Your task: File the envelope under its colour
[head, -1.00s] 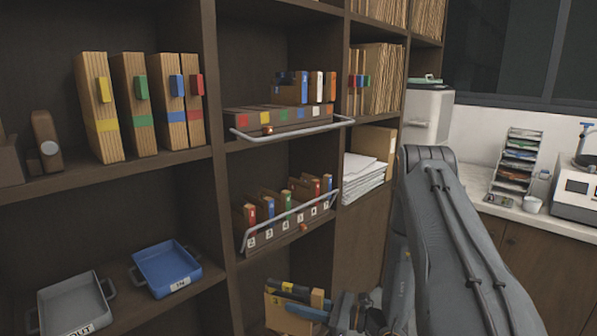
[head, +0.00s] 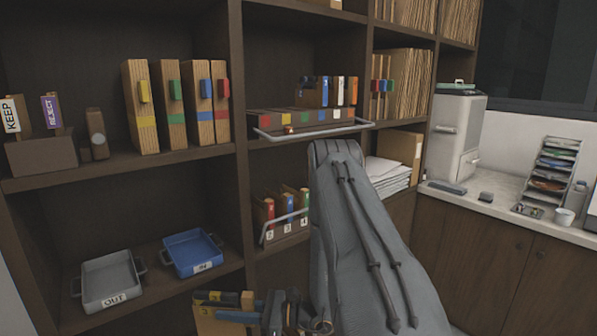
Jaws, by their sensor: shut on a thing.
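My gripper (head: 285,312) is at the bottom edge of the head view, low in front of the shelving. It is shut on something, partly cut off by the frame. A brown, card-like thing (head: 207,322) with dark bands and yellow marks shows just left of it, with a blue strip across it. It may be the envelope, but I cannot tell surely. Tall folders with yellow (head: 143,110), green (head: 170,105), blue (head: 201,105) and red (head: 222,110) tabs stand on the upper left shelf. A long box (head: 300,122) with coloured squares sits on the middle shelf behind a rail.
A lower rack (head: 285,229) of numbered binders is partly hidden by my arm. A grey OUT tray (head: 110,283) and blue IN tray (head: 195,255) are at lower left. KEEP and REJECT cards stand in a holder (head: 42,153). A counter (head: 510,210) stands at right.

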